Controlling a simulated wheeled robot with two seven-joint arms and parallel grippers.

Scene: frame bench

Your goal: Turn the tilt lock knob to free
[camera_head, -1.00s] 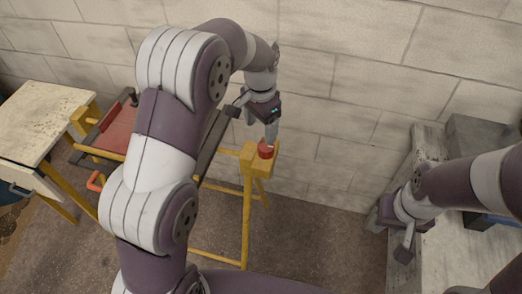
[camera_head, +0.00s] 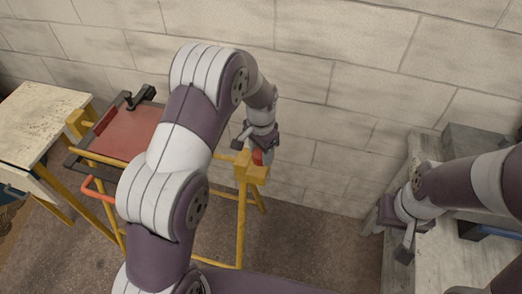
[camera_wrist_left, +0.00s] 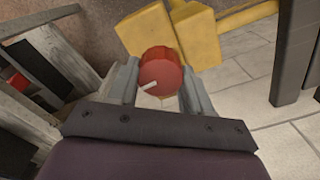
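The tilt lock knob (camera_wrist_left: 160,75) is round and red with a short white mark on its face. It sits on the yellow frame's corner block (camera_head: 250,170). My left gripper (camera_wrist_left: 161,88) has one finger on each side of the knob, with little or no gap visible; I cannot tell whether the fingers press on it. In the head view only a sliver of red shows at the fingers of my left gripper (camera_head: 263,157). My right gripper (camera_head: 404,250) hangs at the left edge of the grey bench, away from the knob; whether its fingers are apart is unclear.
A red panel (camera_head: 133,132) with a black handle (camera_head: 140,97) lies in the yellow frame, partly behind my left arm. A pale worktable (camera_head: 38,122) stands at the left. The grey bench (camera_head: 440,268) is at the right, and a block wall (camera_head: 330,70) closes the back.

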